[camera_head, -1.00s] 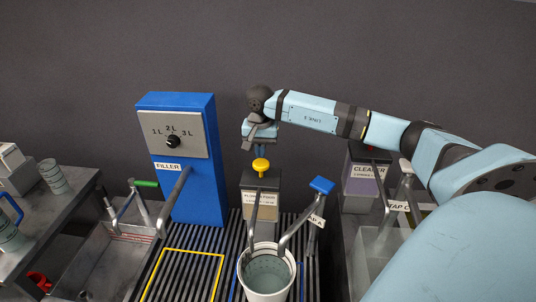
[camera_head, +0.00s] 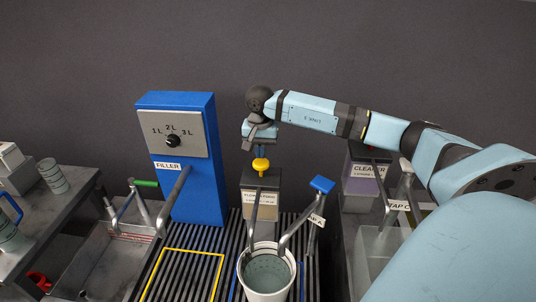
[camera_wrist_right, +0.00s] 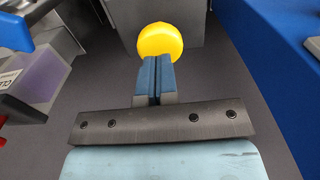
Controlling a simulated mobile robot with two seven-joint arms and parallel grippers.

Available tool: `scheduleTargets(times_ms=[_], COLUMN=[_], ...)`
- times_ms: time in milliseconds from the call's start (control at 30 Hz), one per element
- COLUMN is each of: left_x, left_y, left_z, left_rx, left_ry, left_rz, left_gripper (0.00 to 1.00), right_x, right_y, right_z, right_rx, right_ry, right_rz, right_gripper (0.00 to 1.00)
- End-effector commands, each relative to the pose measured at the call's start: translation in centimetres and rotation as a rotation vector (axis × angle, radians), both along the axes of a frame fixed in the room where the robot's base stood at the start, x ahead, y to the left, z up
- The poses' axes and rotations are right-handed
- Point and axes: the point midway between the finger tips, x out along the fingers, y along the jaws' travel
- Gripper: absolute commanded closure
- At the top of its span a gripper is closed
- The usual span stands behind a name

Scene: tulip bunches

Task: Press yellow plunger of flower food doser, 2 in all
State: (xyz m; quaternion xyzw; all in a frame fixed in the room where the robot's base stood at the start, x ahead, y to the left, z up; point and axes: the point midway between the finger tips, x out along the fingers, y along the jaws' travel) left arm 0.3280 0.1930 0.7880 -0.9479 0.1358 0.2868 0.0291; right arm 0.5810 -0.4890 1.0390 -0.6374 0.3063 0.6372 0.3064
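The flower food doser (camera_head: 261,202) is a grey box with a pale label, standing behind the white bucket. Its yellow plunger (camera_head: 260,165) stands up from the top, with its stem showing below the cap. My right gripper (camera_head: 261,152) is just above the plunger, fingers pointing down. In the right wrist view its two blue fingertips (camera_wrist_right: 156,64) are pressed together with nothing between them, and the round yellow cap (camera_wrist_right: 160,41) lies just beyond them. I cannot tell whether they touch the cap. My left gripper is not in view.
A blue filler (camera_head: 217,155) with a dial stands left of the doser. The white bucket (camera_head: 267,293) sits in front on the slatted rack, beside the blue-handled tap A (camera_head: 321,185). A cleaner doser (camera_head: 366,180) stands to the right.

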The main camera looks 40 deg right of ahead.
Motion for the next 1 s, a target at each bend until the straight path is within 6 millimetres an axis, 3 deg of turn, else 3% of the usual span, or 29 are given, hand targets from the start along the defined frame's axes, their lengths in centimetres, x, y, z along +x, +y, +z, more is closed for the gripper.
scheduleTargets(times_ms=[1000], left_x=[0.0], left_y=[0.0], left_z=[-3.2], left_rx=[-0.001], left_ry=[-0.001], left_rz=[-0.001], left_gripper=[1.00], right_x=[0.0], right_y=[0.0], right_z=[-4.3], right_rx=[-0.001], right_ry=[0.001], right_rz=[0.000], right_gripper=[1.00])
